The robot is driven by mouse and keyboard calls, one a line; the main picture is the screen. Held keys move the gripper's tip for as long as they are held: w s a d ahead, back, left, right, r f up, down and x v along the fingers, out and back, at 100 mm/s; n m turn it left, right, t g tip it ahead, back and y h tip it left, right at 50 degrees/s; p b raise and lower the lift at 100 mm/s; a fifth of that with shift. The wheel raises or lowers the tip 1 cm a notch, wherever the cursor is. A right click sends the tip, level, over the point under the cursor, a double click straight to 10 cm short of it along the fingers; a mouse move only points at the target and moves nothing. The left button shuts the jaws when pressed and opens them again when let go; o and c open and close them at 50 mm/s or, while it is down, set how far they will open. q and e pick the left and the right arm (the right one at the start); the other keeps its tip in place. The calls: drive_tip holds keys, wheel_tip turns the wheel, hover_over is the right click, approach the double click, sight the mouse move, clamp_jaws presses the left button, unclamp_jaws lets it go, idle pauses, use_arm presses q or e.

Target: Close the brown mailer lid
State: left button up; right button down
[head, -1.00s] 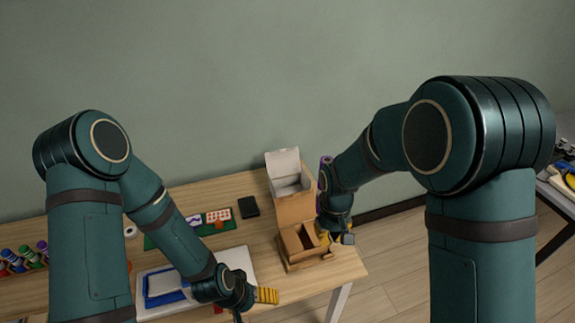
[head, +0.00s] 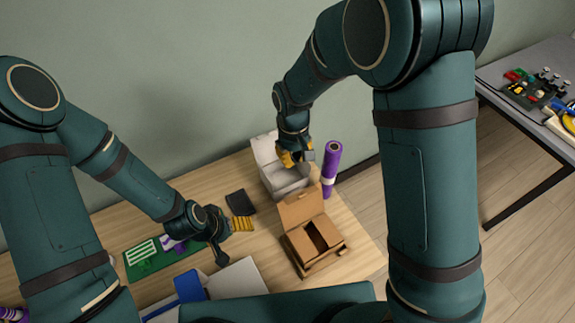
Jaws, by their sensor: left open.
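The brown mailer (head: 313,248) stands open near the right end of the table. Its lid (head: 301,207) stands up at the box's back edge, and the inside shows dark between inner flaps. My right gripper (head: 291,159) is behind the mailer, at the white box, apart from the brown lid; its yellow fingers are partly hidden, so their opening is unclear. My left gripper (head: 241,224) is open, left of the mailer and apart from it, its yellow ribbed fingers low over the table.
The white box (head: 288,181) stands open behind the brown mailer. A purple roll (head: 331,165) stands to its right. A black pad (head: 240,202), a green board (head: 158,262) and a blue item (head: 189,286) lie left. A second table (head: 535,90) stands at right.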

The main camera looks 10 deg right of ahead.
drive_tip(key=s+d+f, duration=0.1)
drive_tip(key=s+f, duration=0.2)
drive_tip(key=f, duration=0.5)
drive_tip(key=shift+s+d+f+p, duration=0.15)
drive_tip(key=shift+s+d+p, duration=0.1)
drive_tip(key=shift+p, duration=0.15)
drive_tip(key=shift+w, duration=0.1)
idle(0.4)
